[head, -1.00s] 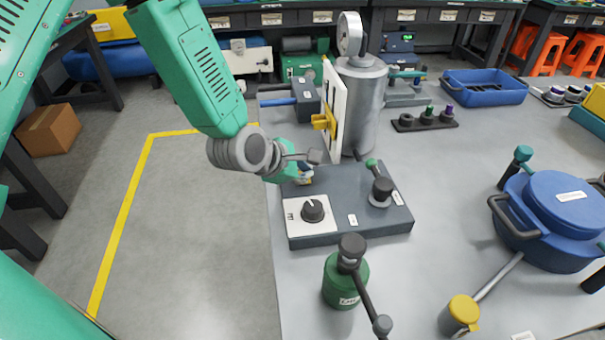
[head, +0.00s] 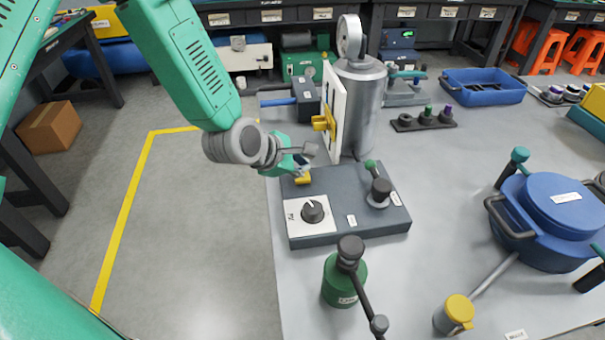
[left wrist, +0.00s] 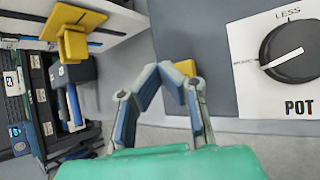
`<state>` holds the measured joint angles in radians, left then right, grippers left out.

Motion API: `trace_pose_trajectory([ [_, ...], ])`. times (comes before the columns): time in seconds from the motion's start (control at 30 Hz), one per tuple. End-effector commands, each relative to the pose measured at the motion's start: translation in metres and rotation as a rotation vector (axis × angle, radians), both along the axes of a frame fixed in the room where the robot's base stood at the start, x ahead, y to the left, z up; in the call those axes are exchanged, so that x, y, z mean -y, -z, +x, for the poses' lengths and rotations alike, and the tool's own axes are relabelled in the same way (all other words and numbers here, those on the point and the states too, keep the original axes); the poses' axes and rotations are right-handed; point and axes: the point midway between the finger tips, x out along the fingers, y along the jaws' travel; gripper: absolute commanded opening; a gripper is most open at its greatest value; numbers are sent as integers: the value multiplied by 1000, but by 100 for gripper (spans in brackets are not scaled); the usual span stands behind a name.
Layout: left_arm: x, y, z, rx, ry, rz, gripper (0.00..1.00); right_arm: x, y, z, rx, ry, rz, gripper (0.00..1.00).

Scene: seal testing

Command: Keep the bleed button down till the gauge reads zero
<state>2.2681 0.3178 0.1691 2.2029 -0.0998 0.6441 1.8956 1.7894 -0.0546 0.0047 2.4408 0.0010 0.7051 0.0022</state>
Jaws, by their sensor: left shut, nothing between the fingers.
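The yellow button (head: 303,177) is on the back left of the grey control box (head: 350,222), beside the black knob (head: 312,211). My left gripper (head: 305,161) is shut and empty, with its tips just above and behind the button. In the left wrist view the closed fingertips (left wrist: 163,73) are beside the yellow button (left wrist: 186,67), which they partly cover; I cannot tell whether they touch it. The round gauge (head: 349,36) stands on top of the silver cylinder (head: 361,100); its reading is not legible. My right gripper is not in view.
A white panel (head: 335,110) with a yellow clamp (head: 324,122) stands behind the button. A dark post with a green-tipped lever (head: 378,188) rises at the box's right. A green bottle (head: 345,282) stands in front. A blue pot (head: 560,215) is at right.

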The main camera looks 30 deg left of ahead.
Motion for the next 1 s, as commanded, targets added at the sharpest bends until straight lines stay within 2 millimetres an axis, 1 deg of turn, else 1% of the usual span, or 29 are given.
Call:
trace_pose_trajectory([
  [0.17,0,-14,0,1,1,-1,0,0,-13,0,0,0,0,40],
  [0.5,0,-48,0,0,0,-1,0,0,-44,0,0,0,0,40],
  [0.6,0,-51,0,0,0,0,0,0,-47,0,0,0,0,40],
  [1.0,0,-50,0,0,0,0,0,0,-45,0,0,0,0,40],
])
